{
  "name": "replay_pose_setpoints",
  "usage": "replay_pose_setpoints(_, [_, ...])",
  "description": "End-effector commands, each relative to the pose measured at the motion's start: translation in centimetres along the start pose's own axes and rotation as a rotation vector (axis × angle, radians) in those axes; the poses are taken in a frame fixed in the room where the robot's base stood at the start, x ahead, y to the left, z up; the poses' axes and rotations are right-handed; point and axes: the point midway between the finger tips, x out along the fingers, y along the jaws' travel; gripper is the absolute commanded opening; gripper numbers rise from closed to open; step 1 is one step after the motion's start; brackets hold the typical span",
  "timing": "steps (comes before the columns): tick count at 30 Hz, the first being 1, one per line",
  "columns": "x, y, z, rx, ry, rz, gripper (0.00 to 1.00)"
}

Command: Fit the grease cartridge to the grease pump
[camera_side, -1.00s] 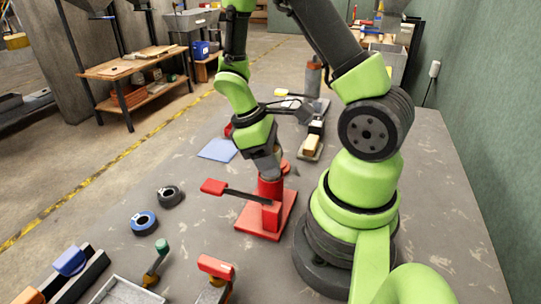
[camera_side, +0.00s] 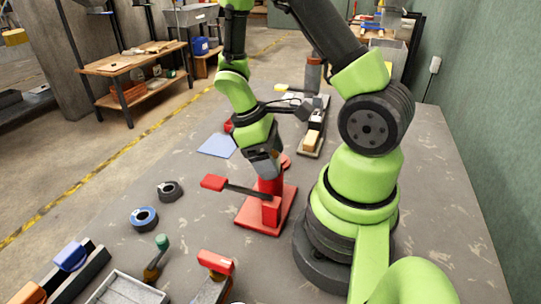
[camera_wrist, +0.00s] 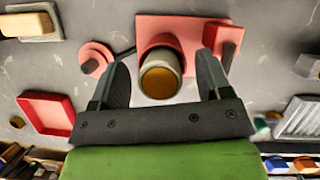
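The red grease pump (camera_side: 271,213) stands on a square red base on the table, its black lever and red grip extending left. The pump's red base (camera_wrist: 185,22) also shows at the top of the wrist view. The grease cartridge (camera_wrist: 160,82), a grey cylinder with a brownish-orange end, stands in line with the pump. How deep it sits in the pump is hidden. My gripper (camera_wrist: 163,75) is open, with a finger on each side of the cartridge and a gap on both sides. In the side view my gripper (camera_side: 266,169) is directly above the pump and hides the cartridge.
A red disc (camera_wrist: 95,58) with a dark hose lies beside the pump. A red tray (camera_wrist: 45,132) and a blue sheet (camera_side: 217,146) are nearby. Tape rolls (camera_side: 144,219) lie front left. A grey cylinder with an orange top (camera_side: 313,73) stands behind. My arm's base is close right of the pump.

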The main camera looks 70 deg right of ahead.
Motion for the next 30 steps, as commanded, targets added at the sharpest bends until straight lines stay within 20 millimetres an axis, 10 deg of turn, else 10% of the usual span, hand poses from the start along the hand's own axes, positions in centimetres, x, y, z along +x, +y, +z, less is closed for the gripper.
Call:
replay_pose_setpoints(8, [-0.5, 0.1, -0.1, 0.001, 0.002, 0.003, 0.71])
replay_pose_setpoints(30, [-9.9, 0.0, 0.0, 0.0, 0.001, 0.0, 0.71])
